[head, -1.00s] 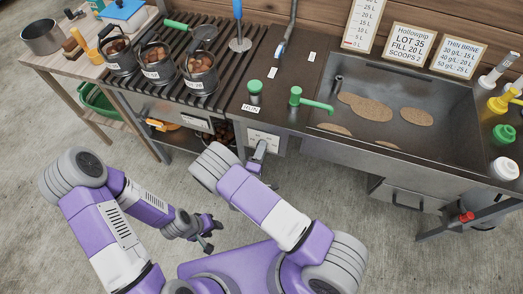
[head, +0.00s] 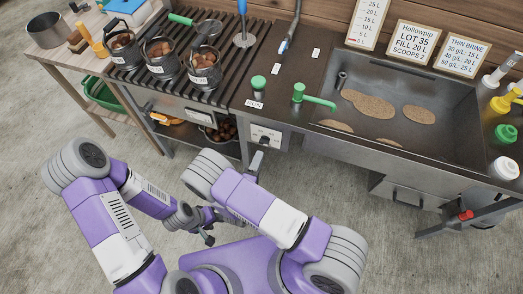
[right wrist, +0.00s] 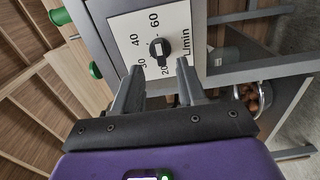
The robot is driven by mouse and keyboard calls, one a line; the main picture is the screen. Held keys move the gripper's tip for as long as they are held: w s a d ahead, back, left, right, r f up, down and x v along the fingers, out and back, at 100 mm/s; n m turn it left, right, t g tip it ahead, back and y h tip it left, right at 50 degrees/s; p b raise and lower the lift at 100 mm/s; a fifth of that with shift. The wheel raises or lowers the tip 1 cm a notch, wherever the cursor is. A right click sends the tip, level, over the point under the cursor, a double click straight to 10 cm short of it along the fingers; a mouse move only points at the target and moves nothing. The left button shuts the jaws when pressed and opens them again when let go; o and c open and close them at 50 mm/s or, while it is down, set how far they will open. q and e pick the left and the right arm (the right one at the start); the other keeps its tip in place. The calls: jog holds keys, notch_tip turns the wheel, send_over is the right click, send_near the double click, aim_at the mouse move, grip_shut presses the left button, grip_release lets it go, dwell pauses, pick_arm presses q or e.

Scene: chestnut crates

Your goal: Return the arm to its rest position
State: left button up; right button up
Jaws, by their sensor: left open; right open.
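My right gripper (head: 256,164) is held in front of the counter, just below and apart from a white dial panel (head: 266,132). In the right wrist view, its two fingers (right wrist: 157,84) are spread and empty. The panel's black knob (right wrist: 159,48) shows beyond them, with "L/min" and numbers around it. My left gripper (head: 208,226) hangs low over the concrete floor, open and apart from any object. Its fingers are small and partly hidden by my right arm.
The counter holds a slatted grill with metal buckets (head: 162,60), a green tap (head: 313,97) and a sink (head: 400,147) with brown heaps. A wooden side table (head: 72,60) stands left. Below the grill, a bowl of chestnuts (head: 222,132) sits on a shelf. The floor in front is open.

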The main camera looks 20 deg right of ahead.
jog(key=shift+s+a, duration=0.25)
jog(key=shift+s, duration=0.2)
